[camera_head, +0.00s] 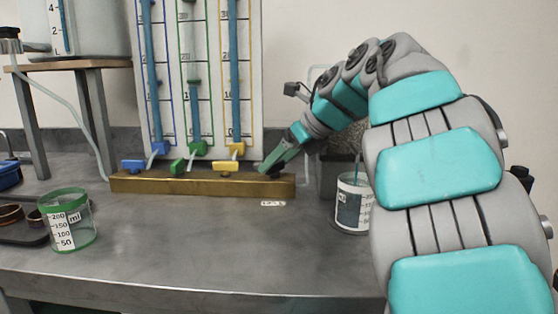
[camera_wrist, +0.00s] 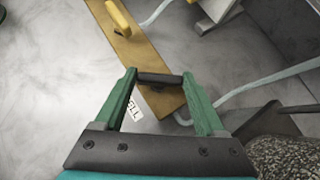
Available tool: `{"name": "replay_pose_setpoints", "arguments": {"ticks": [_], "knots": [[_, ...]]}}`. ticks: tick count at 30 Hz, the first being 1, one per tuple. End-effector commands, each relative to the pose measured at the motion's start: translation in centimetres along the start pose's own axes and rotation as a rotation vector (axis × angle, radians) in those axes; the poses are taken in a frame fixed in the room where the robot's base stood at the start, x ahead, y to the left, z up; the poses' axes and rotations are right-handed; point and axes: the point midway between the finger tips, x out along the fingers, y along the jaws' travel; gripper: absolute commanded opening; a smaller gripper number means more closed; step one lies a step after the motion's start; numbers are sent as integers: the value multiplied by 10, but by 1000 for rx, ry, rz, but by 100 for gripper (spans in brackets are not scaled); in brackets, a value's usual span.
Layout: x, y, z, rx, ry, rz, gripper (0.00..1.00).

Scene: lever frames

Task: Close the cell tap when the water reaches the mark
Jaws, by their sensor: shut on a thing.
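My gripper (camera_head: 270,168) is at the right end of a brass bar (camera_head: 130,184). In the wrist view its green fingers (camera_wrist: 160,80) are shut on a short black tap handle (camera_wrist: 158,78), which lies across the bar. A white label ending in "LL" (camera_wrist: 134,110) lies beside the bar. Behind the bar a white panel holds three upright tubes: a left blue one (camera_head: 154,70), a middle one with a green clamp (camera_head: 194,115), and a right blue one (camera_head: 234,60). The middle tube is blue below and paler above. I cannot tell which mark applies.
Blue (camera_head: 132,166), green (camera_head: 178,166) and yellow (camera_head: 225,167) taps sit on the bar. A green-banded measuring beaker (camera_head: 84,222) stands at left. A white-rimmed beaker (camera_head: 350,207) stands at right, partly behind my arm. The front bench (camera_head: 200,250) is clear.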

Motion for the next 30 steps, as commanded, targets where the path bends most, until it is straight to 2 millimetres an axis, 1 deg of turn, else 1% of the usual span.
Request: {"name": "replay_pose_setpoints", "arguments": {"ticks": [8, 21, 30], "knots": [[-1, 2, 0, 111, 1, -118, 17], [0, 5, 1, 396, 0, -409, 17], [1, 8, 3, 553, -1, -566, 17]]}}
